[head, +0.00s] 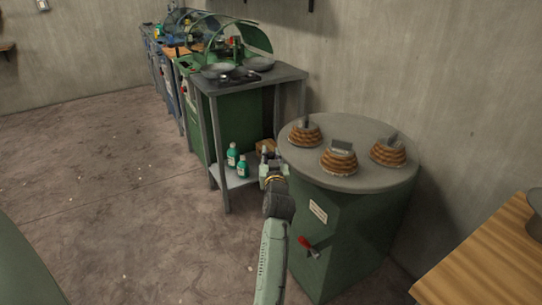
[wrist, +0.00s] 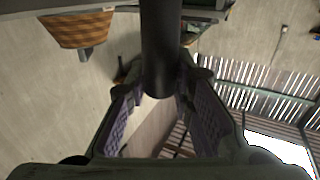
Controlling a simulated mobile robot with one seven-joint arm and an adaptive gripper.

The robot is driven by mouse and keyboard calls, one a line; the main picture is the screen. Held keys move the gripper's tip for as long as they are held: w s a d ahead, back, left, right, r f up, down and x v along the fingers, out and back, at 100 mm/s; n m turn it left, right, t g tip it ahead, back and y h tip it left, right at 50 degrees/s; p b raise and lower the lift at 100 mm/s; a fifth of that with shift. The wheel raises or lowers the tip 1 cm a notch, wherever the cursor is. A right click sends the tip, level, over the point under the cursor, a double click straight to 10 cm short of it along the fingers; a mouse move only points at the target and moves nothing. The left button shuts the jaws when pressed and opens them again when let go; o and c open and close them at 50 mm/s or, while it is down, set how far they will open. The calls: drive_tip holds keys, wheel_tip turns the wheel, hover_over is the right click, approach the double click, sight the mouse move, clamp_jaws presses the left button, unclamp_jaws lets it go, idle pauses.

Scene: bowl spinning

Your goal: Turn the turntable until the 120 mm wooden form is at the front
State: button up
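The turntable (head: 313,167) is a round grey top on a green cabinet. It bears three ringed wooden forms with grey tops: a left one (head: 303,136), a front one (head: 339,162) and a right one (head: 388,154). I cannot read sizes, so which is 120 mm is unclear. My gripper (head: 268,166) is at the turntable's left edge. In the wrist view, my gripper's fingers (wrist: 160,85) close on both sides of a dark round handle (wrist: 160,45). One wooden form (wrist: 78,29) shows at that view's upper left. The handle is hard to make out in the head view.
A metal stand (head: 290,75) with dark pans and green bottles (head: 242,167) is left of the turntable. Green machines (head: 190,70) line the wall behind. A wooden table (head: 490,260) is at the right front.

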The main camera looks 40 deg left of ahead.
clamp_jaws()
idle(0.5)
